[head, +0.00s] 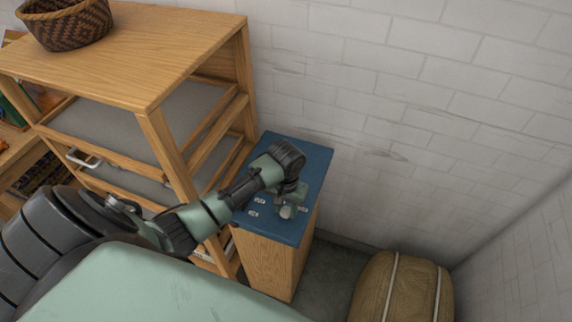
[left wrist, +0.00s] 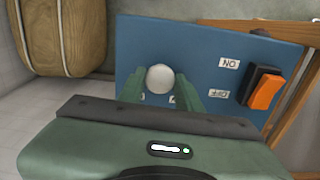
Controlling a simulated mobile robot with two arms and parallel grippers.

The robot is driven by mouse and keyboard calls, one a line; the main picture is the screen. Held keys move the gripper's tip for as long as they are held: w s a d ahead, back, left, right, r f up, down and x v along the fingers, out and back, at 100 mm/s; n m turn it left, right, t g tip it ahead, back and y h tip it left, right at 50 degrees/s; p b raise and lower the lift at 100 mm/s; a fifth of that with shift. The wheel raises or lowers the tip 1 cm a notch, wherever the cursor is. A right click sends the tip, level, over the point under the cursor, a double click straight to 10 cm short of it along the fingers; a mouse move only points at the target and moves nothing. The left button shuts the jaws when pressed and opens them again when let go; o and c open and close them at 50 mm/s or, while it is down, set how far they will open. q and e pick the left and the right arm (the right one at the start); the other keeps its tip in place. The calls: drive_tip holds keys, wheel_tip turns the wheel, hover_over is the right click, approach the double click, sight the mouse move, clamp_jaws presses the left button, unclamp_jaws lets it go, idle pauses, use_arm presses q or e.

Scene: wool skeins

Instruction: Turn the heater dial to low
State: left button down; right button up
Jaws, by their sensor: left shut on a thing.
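The heater dial is a round pale knob (left wrist: 160,77) on a blue panel (left wrist: 200,40). In the head view the dial (head: 286,212) shows just below my left gripper, on the blue top (head: 312,160) of a narrow wooden cabinet. My left gripper (left wrist: 160,88) has its two green fingers on either side of the dial and is shut on it. Small white labels lie around the dial, partly hidden by the fingers; I cannot read them. My right gripper is in neither view.
An orange and black rocker switch (left wrist: 262,89) with ON and OFF labels sits beside the dial on the panel. A wooden shelf unit (head: 160,60) with a woven basket (head: 66,22) stands left of the cabinet. A tan strapped bale (head: 402,288) lies right of it. A white brick wall is behind.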

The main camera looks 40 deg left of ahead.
sight(286, 211)
use_arm(q)
drive_tip(key=shift+n, duration=0.4)
drive_tip(key=c, duration=1)
unclamp_jaws()
drive_tip(key=shift+o, duration=0.2)
drive_tip(key=shift+r, duration=0.1)
wheel_tip(286, 211, up, 8)
drive_tip(key=shift+f+b, duration=0.15)
drive_tip(key=shift+b, duration=0.65)
